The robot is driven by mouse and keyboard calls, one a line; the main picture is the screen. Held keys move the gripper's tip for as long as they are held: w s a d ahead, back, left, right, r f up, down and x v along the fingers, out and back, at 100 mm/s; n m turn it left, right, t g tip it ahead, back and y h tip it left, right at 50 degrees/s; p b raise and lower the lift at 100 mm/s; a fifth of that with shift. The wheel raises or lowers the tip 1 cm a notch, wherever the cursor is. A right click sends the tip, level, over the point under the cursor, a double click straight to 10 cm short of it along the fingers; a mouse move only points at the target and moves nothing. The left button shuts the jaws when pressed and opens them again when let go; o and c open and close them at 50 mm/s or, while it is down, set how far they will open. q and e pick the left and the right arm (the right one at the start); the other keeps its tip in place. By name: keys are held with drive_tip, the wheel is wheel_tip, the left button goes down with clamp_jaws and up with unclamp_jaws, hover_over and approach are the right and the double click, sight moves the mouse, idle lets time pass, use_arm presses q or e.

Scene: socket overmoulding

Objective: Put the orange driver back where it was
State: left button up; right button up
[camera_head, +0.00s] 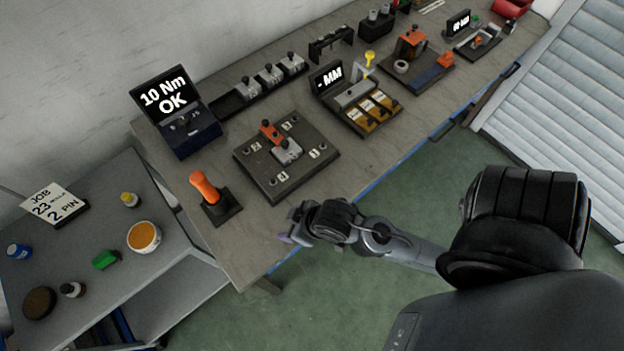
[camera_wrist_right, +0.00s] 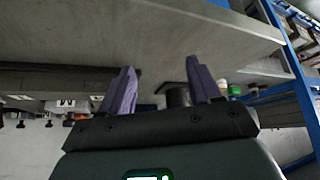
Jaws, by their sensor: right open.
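The orange driver (camera_head: 206,188) stands in a small black holder (camera_head: 224,211) near the left end of the workbench, its orange handle up and leaning slightly. My right gripper (camera_head: 291,226) is at the front edge of the bench, to the right of the driver and apart from it. In the right wrist view, its two purple fingers (camera_wrist_right: 161,72) are spread with nothing between them. A dark cylindrical part (camera_wrist_right: 177,97) shows beyond the fingers; I cannot tell whether it is the driver's holder. My left gripper is not in view.
A dark fixture plate (camera_head: 276,186) with a grey and orange part lies right of the driver. A display reading "10 Nm OK" (camera_head: 168,98) stands behind it. The bench front (camera_head: 250,250) is clear. A side table (camera_head: 178,238) holds a tub and bottles.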

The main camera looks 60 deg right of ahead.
drive_tip(key=s+g, duration=0.1)
drive_tip(key=s+d+g, duration=0.1)
drive_tip(key=s, duration=0.1)
drive_tip(key=s+g, duration=0.1)
drive_tip(key=s, duration=0.1)
drive_tip(key=shift+s+d+h, duration=0.15)
drive_tip(key=shift+d+h, duration=0.1)
drive_tip(key=shift+h, duration=0.05)
wheel_tip(320, 180, up, 32)
drive_tip(key=p, duration=3.1)
drive_tip(key=shift+f+p, duration=0.15)
drive_tip(key=shift+p, duration=0.15)
